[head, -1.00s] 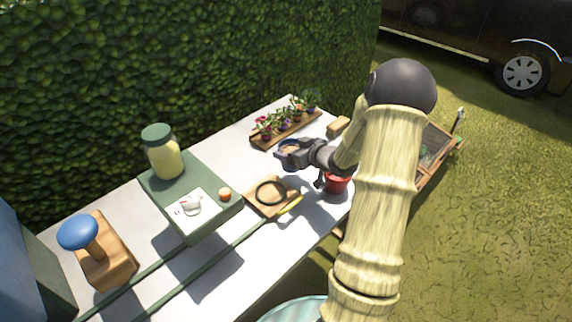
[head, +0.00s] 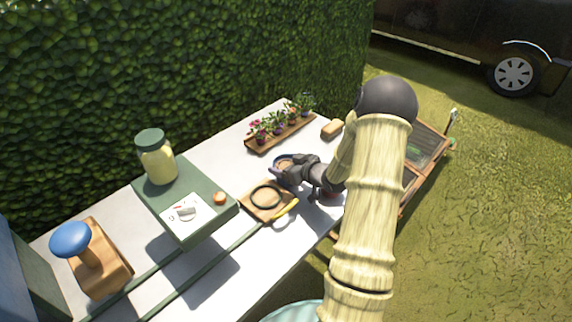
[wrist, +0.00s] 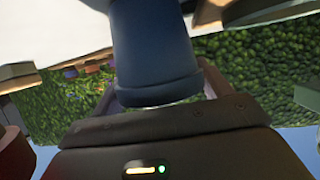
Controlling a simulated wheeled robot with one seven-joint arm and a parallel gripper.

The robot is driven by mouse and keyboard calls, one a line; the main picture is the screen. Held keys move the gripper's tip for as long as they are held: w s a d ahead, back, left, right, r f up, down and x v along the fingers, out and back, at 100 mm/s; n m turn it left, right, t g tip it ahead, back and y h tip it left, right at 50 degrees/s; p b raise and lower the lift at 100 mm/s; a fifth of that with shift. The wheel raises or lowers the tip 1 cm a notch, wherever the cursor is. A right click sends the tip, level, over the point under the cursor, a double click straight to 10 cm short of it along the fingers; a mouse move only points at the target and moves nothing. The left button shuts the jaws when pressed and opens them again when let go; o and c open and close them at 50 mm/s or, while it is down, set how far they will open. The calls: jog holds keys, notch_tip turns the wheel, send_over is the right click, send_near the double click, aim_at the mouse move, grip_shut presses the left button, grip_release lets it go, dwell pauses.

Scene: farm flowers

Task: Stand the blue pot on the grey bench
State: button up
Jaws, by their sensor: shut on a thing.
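The blue pot (head: 282,162), with brown soil in its top, is in my gripper (head: 284,173) in the head view. It is over the middle of the grey bench (head: 222,155), between the plant tray and a square wooden board. In the wrist view the blue pot (wrist: 155,55) fills the centre, upside down in the picture, with a finger on each side of it. The pot looks upright and low over the bench. Its base is hidden, so I cannot tell whether it touches the bench top.
A wooden tray of flowers (head: 262,145) stands behind the pot. A wooden board (head: 254,207) with a dark ring lies in front. A red pot (head: 331,193) is mostly hidden by my arm. A green stand with a jar (head: 157,163) is to the left.

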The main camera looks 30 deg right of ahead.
jog(key=shift+f, duration=0.15)
jog(key=o, duration=1.1)
jog(key=shift+o, duration=0.2)
jog(key=shift+s+r, duration=0.1)
jog(key=shift+r, duration=0.1)
jog(key=v, duration=1.1)
jog(key=shift+s+d+r, duration=0.15)
jog(key=shift+s+r, duration=0.1)
jog(key=shift+s, duration=0.05)
